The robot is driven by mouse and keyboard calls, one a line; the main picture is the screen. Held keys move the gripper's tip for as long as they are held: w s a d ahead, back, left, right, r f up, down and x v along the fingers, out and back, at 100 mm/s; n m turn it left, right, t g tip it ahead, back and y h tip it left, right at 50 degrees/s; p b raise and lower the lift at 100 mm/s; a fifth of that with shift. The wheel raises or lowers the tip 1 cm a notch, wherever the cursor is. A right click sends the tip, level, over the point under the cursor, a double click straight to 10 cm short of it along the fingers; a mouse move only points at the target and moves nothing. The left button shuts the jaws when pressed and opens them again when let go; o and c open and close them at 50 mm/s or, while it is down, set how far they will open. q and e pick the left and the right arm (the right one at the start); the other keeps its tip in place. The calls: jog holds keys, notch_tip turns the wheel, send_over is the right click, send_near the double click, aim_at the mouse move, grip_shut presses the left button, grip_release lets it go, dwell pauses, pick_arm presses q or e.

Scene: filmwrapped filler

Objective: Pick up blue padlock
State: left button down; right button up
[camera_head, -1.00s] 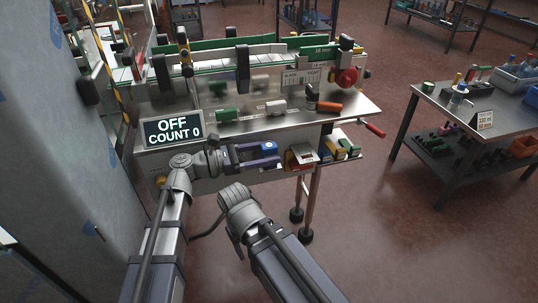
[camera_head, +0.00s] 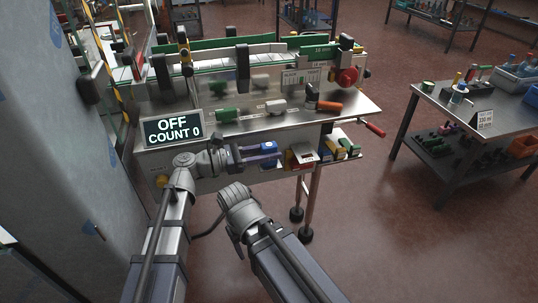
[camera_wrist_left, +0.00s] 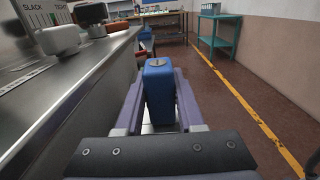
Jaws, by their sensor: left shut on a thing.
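The blue padlock (camera_head: 268,147) is at the front side of the machine bench, at the left end of the row of coloured padlocks. My left gripper (camera_head: 266,155) is shut on it, with one finger on each side. In the left wrist view the blue padlock (camera_wrist_left: 159,92) stands upright between the two purple-grey fingers (camera_wrist_left: 160,100). Its lower end is partly hidden by the gripper's body. My right arm's wrist (camera_head: 240,205) shows low in the middle of the head view, but its fingers are not visible.
A red and white padlock (camera_head: 301,156) sits just right of the blue one, with yellow and green ones (camera_head: 342,149) further right. The bench top (camera_head: 255,125) is above. A sign reading OFF, COUNT 0 (camera_head: 173,130) stands at left.

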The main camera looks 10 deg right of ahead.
dwell(0.4)
pick_arm(q)
notch_tip(320, 180, up, 10)
jog(key=p, duration=1)
jog(key=shift+r, duration=0.1)
pick_arm(e)
notch_tip(320, 180, up, 10)
pick_arm(q)
jog(key=shift+d, duration=0.1)
pick_arm(e)
jog(key=shift+d, duration=0.1)
